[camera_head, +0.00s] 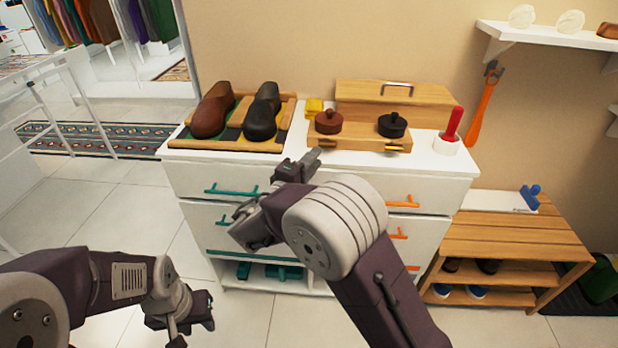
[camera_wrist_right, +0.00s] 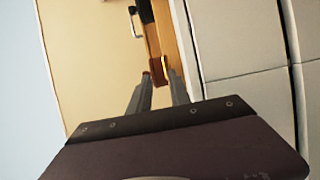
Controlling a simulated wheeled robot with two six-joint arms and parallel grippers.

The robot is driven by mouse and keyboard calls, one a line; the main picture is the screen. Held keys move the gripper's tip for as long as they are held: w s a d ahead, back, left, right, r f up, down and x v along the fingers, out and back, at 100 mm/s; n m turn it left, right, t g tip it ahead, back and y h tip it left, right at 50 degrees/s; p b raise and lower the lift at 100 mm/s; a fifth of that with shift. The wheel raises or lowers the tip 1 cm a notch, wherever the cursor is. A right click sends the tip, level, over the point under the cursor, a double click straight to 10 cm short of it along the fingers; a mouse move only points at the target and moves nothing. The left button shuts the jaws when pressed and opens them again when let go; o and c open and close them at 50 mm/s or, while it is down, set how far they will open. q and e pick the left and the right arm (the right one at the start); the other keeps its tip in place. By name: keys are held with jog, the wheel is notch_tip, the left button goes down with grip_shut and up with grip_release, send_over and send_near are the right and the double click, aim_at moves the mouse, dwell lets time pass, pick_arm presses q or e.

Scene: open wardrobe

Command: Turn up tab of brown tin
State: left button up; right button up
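The brown tin (camera_head: 328,121), a round reddish-brown pot with a knob on its lid, sits at the left of a wooden holder (camera_head: 350,137) on the white dresser. A gold tab (camera_head: 393,149) shows on the holder's front below the black tin (camera_head: 392,125); any tab by the brown tin is hidden in the head view. My right gripper (camera_head: 312,156) is just in front of and below the brown tin. In the wrist view its fingers (camera_wrist_right: 160,78) are apart and empty, with the brown tin (camera_wrist_right: 155,72) just beyond the tips. My left gripper (camera_head: 187,322) hangs low at the lower left, away from the dresser.
Brown and black shoes (camera_head: 235,112) stand on a tray left of the tins. A wooden box (camera_head: 395,95) is behind, and a red-handled item in a white cup (camera_head: 447,140) is at right. Drawer handles (camera_head: 402,203) stick out in front. Floor left of the dresser is clear.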

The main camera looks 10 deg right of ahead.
aim_at(326, 146)
jog(key=x, duration=0.2)
jog(key=f+x, duration=0.1)
jog(key=x, duration=0.5)
jog(key=shift+w+a+f, duration=0.15)
jog(key=shift+w+a, duration=0.05)
jog(key=shift+w, duration=0.2)
grip_shut()
